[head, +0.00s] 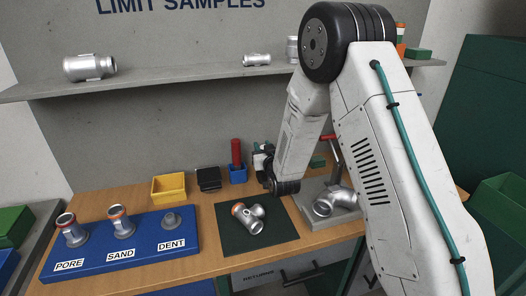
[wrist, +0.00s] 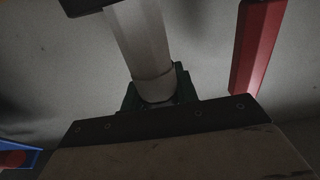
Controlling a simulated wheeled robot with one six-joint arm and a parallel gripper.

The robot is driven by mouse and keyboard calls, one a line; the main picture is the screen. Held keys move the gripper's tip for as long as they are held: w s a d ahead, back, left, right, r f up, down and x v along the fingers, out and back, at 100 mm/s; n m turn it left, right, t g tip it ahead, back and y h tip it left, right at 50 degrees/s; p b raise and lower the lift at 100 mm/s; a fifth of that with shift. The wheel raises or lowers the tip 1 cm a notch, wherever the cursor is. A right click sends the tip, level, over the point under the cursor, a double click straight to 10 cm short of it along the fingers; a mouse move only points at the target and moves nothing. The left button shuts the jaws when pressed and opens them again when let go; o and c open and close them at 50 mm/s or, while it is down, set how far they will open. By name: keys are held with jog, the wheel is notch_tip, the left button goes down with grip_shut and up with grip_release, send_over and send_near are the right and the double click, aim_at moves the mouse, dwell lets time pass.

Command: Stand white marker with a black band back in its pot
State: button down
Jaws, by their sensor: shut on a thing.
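A white marker (wrist: 141,45) stands out in the wrist view, slightly tilted, with my gripper's dark plate across the lower part of the picture. A thin darker line crosses it near its lower end; the black band is not clear. A dark green pot (wrist: 130,100) shows around that lower end. I cannot tell whether the marker is inside it or only in front of it. In the head view my gripper (head: 264,162) is low over the back of the bench, beside the blue holder, partly hidden by my arm. It is shut on the marker.
A blue holder (head: 238,176) with a red cylinder (head: 236,152) stands close left of my gripper. A black box (head: 208,179) and yellow bin (head: 168,188) are further left. A pipe casting (head: 249,216) lies on the dark mat (head: 280,229) in front. A red bar (wrist: 257,45) shows in the wrist view.

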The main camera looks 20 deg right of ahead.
jog(key=shift+f, duration=0.75)
jog(key=shift+f, duration=0.1)
jog(key=c, duration=1.1)
grip_release()
jog(key=shift+f, duration=0.1)
jog(key=s+r+g, duration=0.7)
jog(key=s+r, duration=0.4)
jog(key=s, duration=0.5)
jog(key=s+d+r+g, duration=0.1)
jog(key=s+r+g, duration=0.1)
jog(key=s, duration=0.9)
jog(key=s+d+r+g, duration=0.1)
jog(key=s+r+g, duration=0.2)
jog(key=s, duration=0.8)
jog(key=s+d+r+g, duration=0.1)
jog(key=s+g, duration=0.3)
jog(key=s, duration=0.8)
jog(key=shift+r+g, duration=0.4)
jog(key=shift+r, duration=0.45)
